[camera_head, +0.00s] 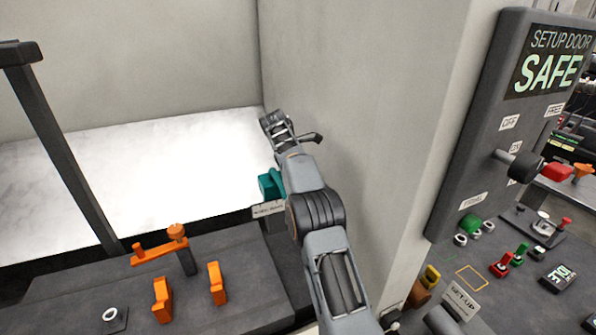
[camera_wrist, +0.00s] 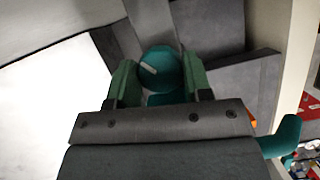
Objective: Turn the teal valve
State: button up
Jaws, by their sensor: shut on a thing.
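The teal valve (camera_wrist: 160,66) shows in the wrist view as a round knob with a pale mark on its top. It sits between the two green fingers of my gripper (camera_wrist: 159,77), which is shut on it. In the head view the teal valve (camera_head: 267,186) stands at the right end of the dark bench, just left of my arm, with a label plate (camera_head: 268,210) in front of it. My arm hides part of it there, and the fingers' grip cannot be made out in that view. The knob's lower part is hidden by my gripper body in the wrist view.
A pale wall (camera_head: 345,95) stands close right of my arm. A dark bench (camera_head: 90,290) with orange handles (camera_head: 162,298) lies left. A white surface (camera_head: 130,160) spreads behind it. A control panel (camera_head: 500,135) reading SAFE stands right. A teal piece (camera_wrist: 285,136) shows beside my gripper.

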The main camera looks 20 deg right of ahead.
jog(key=shift+m, duration=0.6)
jog(key=shift+g, duration=0.3)
jog(key=o, duration=0.9)
